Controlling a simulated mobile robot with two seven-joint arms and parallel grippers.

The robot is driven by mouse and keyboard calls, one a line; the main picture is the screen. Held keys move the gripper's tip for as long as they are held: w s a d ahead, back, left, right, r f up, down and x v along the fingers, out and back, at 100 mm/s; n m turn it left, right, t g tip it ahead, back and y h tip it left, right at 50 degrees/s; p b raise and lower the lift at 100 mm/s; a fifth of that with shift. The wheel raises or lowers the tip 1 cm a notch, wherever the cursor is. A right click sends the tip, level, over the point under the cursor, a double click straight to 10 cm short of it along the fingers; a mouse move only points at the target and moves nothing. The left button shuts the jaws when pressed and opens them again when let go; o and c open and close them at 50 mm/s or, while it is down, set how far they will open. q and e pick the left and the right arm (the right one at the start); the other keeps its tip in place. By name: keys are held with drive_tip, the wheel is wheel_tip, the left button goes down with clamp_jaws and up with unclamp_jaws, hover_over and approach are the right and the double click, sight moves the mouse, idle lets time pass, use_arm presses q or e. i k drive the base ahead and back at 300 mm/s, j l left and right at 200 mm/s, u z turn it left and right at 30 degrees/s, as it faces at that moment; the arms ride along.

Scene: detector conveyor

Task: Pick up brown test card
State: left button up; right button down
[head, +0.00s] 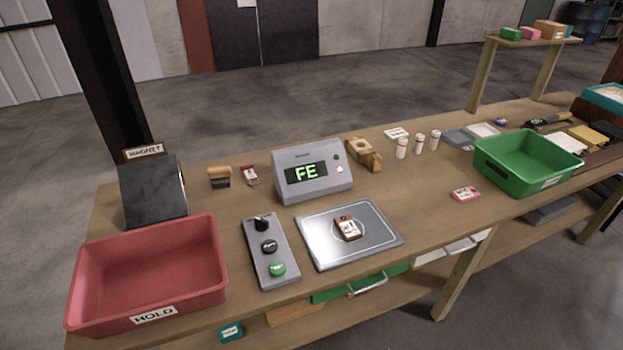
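A small brown card with a white label (347,229) lies on the metal plate (378,239), inside the circle marked on it. The label's print is too small to read. Behind the plate stands a grey display unit (313,187) showing "FE" in green. Neither of my grippers shows in the head view.
A red bin marked HOLD (150,265) stands at the left front, and a green bin (528,165) at the right. A control panel with knobs and a green button (270,252) is left of the plate.

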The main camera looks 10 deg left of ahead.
sight(349, 232)
drive_tip(key=i+l, duration=0.15)
drive_tip(key=l, duration=0.2)
drive_tip(key=i+l, duration=0.1)
drive_tip(key=l, duration=0.25)
drive_tip(key=i+l, duration=0.15)
drive_tip(key=l, duration=0.2)
drive_tip(key=i+l, duration=0.1)
drive_tip(key=l, duration=0.25)
drive_tip(key=i+l, duration=0.15)
drive_tip(key=l, duration=0.2)
drive_tip(key=z, duration=0.05)
